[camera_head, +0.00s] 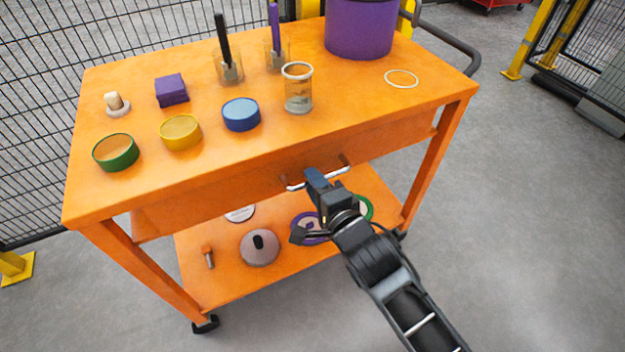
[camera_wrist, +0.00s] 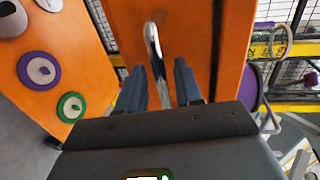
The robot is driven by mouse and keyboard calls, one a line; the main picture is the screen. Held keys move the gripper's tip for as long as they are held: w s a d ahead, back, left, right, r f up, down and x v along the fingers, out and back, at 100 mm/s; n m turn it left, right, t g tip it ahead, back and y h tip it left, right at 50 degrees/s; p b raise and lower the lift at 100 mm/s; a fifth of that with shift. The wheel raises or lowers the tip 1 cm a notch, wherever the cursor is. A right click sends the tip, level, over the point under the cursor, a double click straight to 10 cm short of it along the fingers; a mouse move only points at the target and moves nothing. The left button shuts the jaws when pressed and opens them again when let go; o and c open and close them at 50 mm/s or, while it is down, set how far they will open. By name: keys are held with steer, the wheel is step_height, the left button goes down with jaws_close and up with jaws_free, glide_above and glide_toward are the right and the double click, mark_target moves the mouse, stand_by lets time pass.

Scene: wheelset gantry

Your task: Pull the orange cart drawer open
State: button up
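The orange cart (camera_head: 250,150) stands in front of me, with its drawer (camera_head: 230,198) under the top; the drawer front looks in line with the cart's front. A silvery bar handle (camera_head: 334,173) is fixed on the drawer front. My gripper (camera_head: 308,207) is at the handle with its fingers spread, one above the other in the head view. In the wrist view, the handle (camera_wrist: 153,50) shows between the two open fingers of my gripper (camera_wrist: 160,87), apart from both. How deep the handle lies between the fingers I cannot tell.
The cart top bears a purple bucket (camera_head: 360,28), a glass jar (camera_head: 298,90), blue, yellow and green round tins, and a purple box (camera_head: 171,90). The lower shelf (camera_head: 225,285) holds several round items. Mesh fence stands behind; the floor (camera_head: 530,200) at right is clear.

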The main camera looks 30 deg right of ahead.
steer(key=shift+x, duration=0.75)
steer(key=shift+c, duration=0.4)
jaws_close()
